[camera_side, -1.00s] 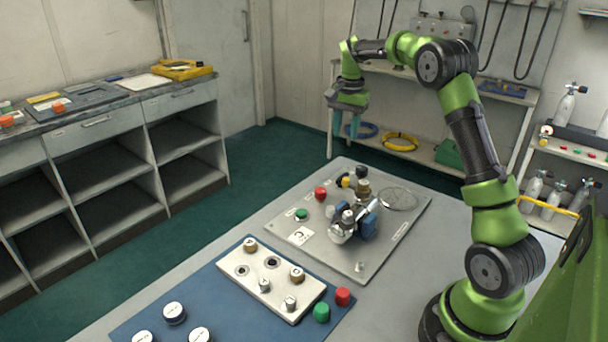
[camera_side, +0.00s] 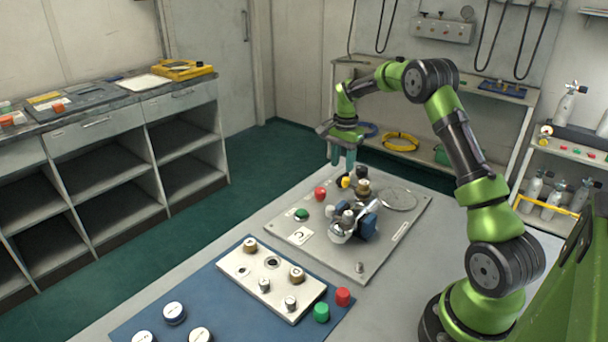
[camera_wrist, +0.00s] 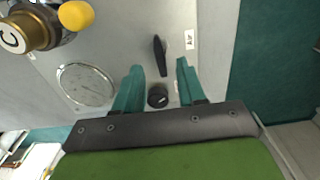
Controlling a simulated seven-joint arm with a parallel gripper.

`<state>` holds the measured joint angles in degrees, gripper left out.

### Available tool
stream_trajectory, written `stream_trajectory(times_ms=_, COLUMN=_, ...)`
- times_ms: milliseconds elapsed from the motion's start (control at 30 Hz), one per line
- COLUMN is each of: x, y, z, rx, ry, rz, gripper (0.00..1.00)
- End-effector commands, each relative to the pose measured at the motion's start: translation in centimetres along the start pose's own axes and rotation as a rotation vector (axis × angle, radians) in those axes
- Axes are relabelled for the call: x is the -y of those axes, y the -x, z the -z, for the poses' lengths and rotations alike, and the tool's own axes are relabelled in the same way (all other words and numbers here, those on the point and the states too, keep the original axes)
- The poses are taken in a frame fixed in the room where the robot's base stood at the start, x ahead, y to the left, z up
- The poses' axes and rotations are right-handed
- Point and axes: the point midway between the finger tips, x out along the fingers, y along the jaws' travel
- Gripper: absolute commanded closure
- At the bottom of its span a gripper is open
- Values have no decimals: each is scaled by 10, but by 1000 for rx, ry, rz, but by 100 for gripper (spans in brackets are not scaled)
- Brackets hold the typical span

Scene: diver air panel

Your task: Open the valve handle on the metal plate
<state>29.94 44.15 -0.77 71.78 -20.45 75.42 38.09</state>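The metal plate (camera_side: 385,255) lies on the grey table and fills much of the wrist view (camera_wrist: 120,40). In the wrist view a slim black handle (camera_wrist: 160,56) stands out on the plate, with a round black knob (camera_wrist: 157,96) below it. I take the slim one for the valve handle. My gripper (camera_wrist: 160,78) is open and empty, its two teal fingers on either side of the handle's line in that view. The height gap cannot be told. In the side view my gripper (camera_side: 343,160) hangs above the plate's far corner, with its fingers pointing down.
A yellow knob (camera_wrist: 76,15) and a brass fitting (camera_wrist: 30,32) stand left in the wrist view, near a round disc (camera_wrist: 86,85). Red (camera_side: 320,194) and green (camera_side: 302,214) knobs and a blue-and-metal valve body (camera_side: 355,222) rise from the plate. A white block (camera_side: 262,293) sits nearer.

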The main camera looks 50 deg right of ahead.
Motion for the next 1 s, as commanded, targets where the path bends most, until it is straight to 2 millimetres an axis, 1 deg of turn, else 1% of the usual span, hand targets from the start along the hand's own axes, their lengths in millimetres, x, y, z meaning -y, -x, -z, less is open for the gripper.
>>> stream_trajectory(times_ms=33, x=0, y=-10, z=0, rx=3, ry=0, rz=-2, gripper=60)
stream_trajectory(times_ms=100, x=0, y=-20, z=0, rx=2, ry=0, rz=-2, gripper=60)
stream_trajectory(times_ms=233, x=0, y=-33, z=0, rx=1, ry=0, rz=-1, gripper=60)
stream_trajectory(times_ms=367, x=0, y=-38, z=0, rx=0, ry=0, rz=1, gripper=60)
stream_trajectory(times_ms=600, x=0, y=-39, z=0, rx=0, ry=0, rz=1, gripper=60)
stream_trajectory(times_ms=633, x=0, y=-39, z=0, rx=0, ry=0, rz=1, gripper=62)
stream_trajectory(times_ms=667, x=0, y=-39, z=0, rx=0, ry=1, rz=1, gripper=66)
stream_trajectory(times_ms=700, x=0, y=-39, z=0, rx=0, ry=1, rz=1, gripper=72)
stream_trajectory(times_ms=867, x=0, y=-38, z=0, rx=-1, ry=1, rz=1, gripper=97)
stream_trajectory(times_ms=900, x=0, y=-38, z=0, rx=-1, ry=1, rz=1, gripper=100)
stream_trajectory(times_ms=1000, x=0, y=-38, z=0, rx=-1, ry=1, rz=1, gripper=100)
